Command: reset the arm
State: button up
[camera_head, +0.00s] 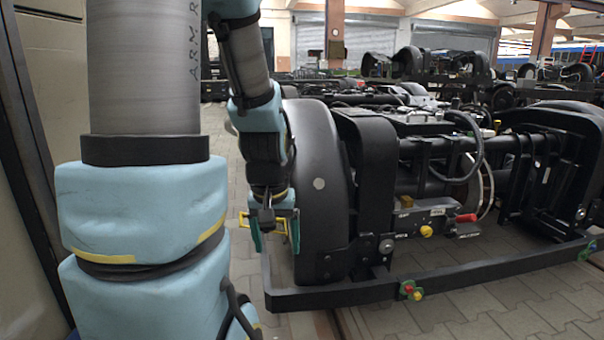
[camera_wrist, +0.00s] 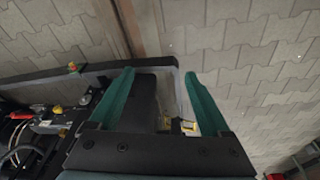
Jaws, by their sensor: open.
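My arm hangs down in the left half of the head view, with pale blue covers and grey links. My gripper (camera_head: 270,226) is at its lower end, beside the left side of the nearest tram bogie (camera_head: 322,190). In the wrist view my gripper (camera_wrist: 160,92) shows two green fingers spread apart with nothing held between them. The bogie's black frame bar (camera_wrist: 105,66) passes behind the fingers in that view. Whether the fingers touch the bogie cannot be told.
The bogie's low front bar (camera_head: 430,283) runs across the floor and carries red, yellow and green fittings (camera_head: 411,290). More bogies (camera_head: 420,65) stand behind. Paved floor (camera_head: 480,318) is open in front, and a pale panel (camera_head: 50,80) stands at the far left.

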notch_tip(320, 180, up, 39)
jog(key=s+a+p, duration=0.1)
jog(key=s+p, duration=0.1)
jog(key=p, duration=3.6)
jog(key=shift+s+a+f+g, duration=0.2)
jog(key=shift+s+a+g, duration=0.1)
